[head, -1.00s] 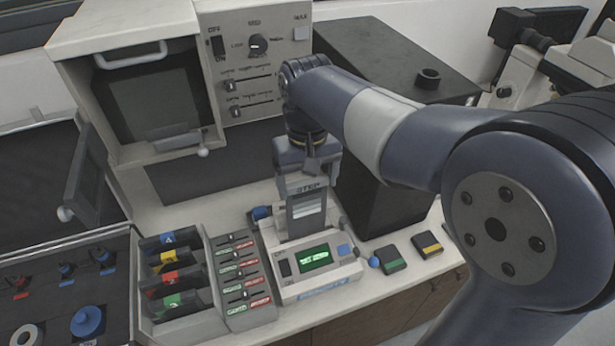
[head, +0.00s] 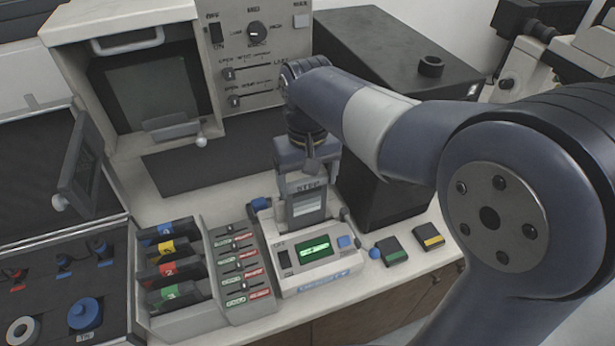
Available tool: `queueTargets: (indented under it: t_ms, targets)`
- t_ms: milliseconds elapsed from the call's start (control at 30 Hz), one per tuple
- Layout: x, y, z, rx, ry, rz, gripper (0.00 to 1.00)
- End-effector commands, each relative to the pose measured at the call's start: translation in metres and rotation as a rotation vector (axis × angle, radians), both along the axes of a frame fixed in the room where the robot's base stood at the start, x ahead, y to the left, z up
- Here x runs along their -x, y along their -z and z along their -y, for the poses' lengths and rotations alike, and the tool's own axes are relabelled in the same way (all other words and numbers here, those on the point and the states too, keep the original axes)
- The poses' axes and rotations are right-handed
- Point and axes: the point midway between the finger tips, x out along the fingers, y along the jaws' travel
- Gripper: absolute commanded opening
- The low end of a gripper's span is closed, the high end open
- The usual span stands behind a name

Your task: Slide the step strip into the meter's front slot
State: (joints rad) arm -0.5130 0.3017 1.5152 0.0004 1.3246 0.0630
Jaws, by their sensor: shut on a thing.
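The step strip (head: 307,203), a grey plate with a lettered top and a lighter banded window, stands upright below my gripper (head: 308,178). My gripper is shut on its upper part; the fingertips are partly hidden. The meter (head: 320,262) is a small pale box with a lit green screen, a black switch and a blue button on its sloping front. The strip's lower end is at the top of the meter, behind the screen panel. I cannot tell from this view whether it sits in a slot or just in front of or behind it.
A rack of coloured, numbered cartridges (head: 168,262) and a slider panel (head: 240,268) stand left of the meter. Green (head: 393,252) and yellow (head: 429,237) tagged blocks lie to its right. A tall black box (head: 385,110) stands close behind. An open case (head: 62,290) is at far left.

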Motion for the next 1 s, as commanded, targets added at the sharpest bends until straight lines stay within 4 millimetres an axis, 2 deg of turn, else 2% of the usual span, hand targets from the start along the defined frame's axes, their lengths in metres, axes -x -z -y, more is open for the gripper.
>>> queueTargets:
  t_ms: [467,767,800,1000]
  targets:
    - [0.0,0.031,0.0,0.0,0.0,-0.001,0.4]
    - [0.0,0.032,0.0,0.0,0.0,0.0,0.4]
    - [0.0,0.032,0.0,0.0,0.0,0.0,0.84]
    - [0.0,0.032,0.0,0.0,0.0,0.0,1.0]
